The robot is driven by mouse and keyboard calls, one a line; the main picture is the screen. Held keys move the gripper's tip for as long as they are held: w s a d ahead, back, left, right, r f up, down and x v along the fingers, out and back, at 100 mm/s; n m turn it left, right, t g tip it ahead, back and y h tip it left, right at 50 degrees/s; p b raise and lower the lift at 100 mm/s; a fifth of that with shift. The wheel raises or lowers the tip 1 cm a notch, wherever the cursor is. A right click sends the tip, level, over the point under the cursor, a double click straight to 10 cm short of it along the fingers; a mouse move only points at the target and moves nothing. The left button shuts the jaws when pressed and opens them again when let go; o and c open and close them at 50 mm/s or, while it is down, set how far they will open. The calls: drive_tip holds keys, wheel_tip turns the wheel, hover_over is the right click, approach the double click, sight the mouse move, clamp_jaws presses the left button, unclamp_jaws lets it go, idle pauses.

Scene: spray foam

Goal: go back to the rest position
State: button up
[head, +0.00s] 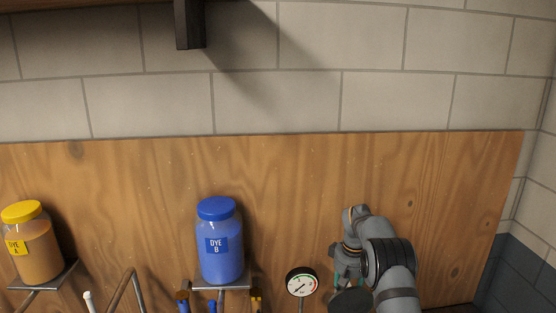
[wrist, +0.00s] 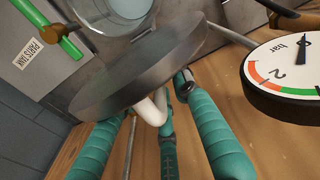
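My gripper (head: 346,281) is low at the right of the head view, in front of the wooden board. A dark grey round disc (wrist: 138,66) lies tilted across the fingertips' end of the wrist view and hides part of the left finger. The disc also shows at the bottom of the head view (head: 350,300). Whether a finger touches it I cannot tell.
A pressure gauge (head: 302,282) is just left of my gripper and close in the wrist view (wrist: 290,78). A blue dye B jar (head: 219,245) and yellow-capped dye A jar (head: 32,245) stand on shelves. A parts tank label (wrist: 31,54) is at upper left.

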wheel_tip(320, 180, down, 3)
drive_tip(key=shift+r, duration=0.2)
drive_tip(key=shift+w+a, duration=0.1)
drive_tip(key=shift+r, duration=0.1)
drive_tip(key=shift+d, duration=0.2)
drive_tip(key=r, duration=0.8)
drive_tip(key=s+r, duration=0.1)
drive_tip(key=r, duration=0.3)
drive_tip(key=shift+a, duration=0.2)
drive_tip(key=f, duration=1.1)
drive_tip(key=shift+w+d+f, duration=0.1)
drive_tip(key=shift+w+f, duration=0.2)
drive_tip(key=shift+w, duration=0.1)
drive_tip(key=shift+f+t, duration=0.2)
drive_tip(key=shift+t, duration=0.1)
